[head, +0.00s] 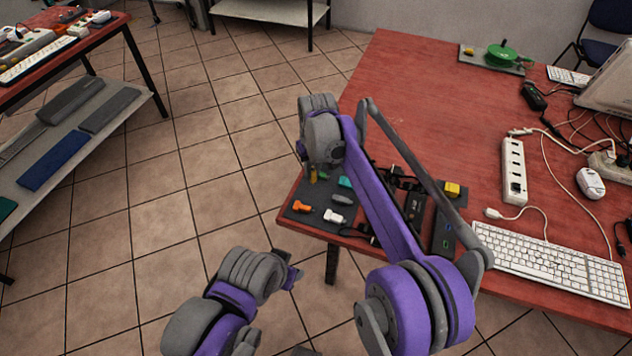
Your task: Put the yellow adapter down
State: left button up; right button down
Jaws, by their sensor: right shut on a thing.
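My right gripper (318,172) points down over the dark grey mat (294,215) at the table's near left corner. It is shut on a small yellow piece, the yellow adapter (313,177), mostly hidden by the hand. I cannot tell whether the adapter touches the mat. An orange adapter (301,206), a white adapter (333,216), a grey adapter (342,198) and a teal adapter (345,181) lie on the mat. My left gripper (292,277) is low over the floor, left of the table; its fingers are too unclear to judge.
Right of the mat are dark trays with cables and a yellow block (453,189). A white keyboard (550,262), power strip (514,171) and mouse (590,183) lie further right. A green reel (500,55) stands at the back. The table's back left (400,90) is clear.

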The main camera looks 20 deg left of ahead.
aim_at(313, 180)
jog(key=shift+f, duration=2.2)
jog(key=shift+f, duration=0.2)
jog(key=c, duration=0.8)
grip_release()
jog(key=shift+r, duration=0.15)
jog(key=r, duration=0.8)
jog(key=s+d+r, duration=0.1)
jog(key=r, duration=0.3)
jog(key=shift+p, duration=0.4)
jog(key=shift+d, duration=0.15)
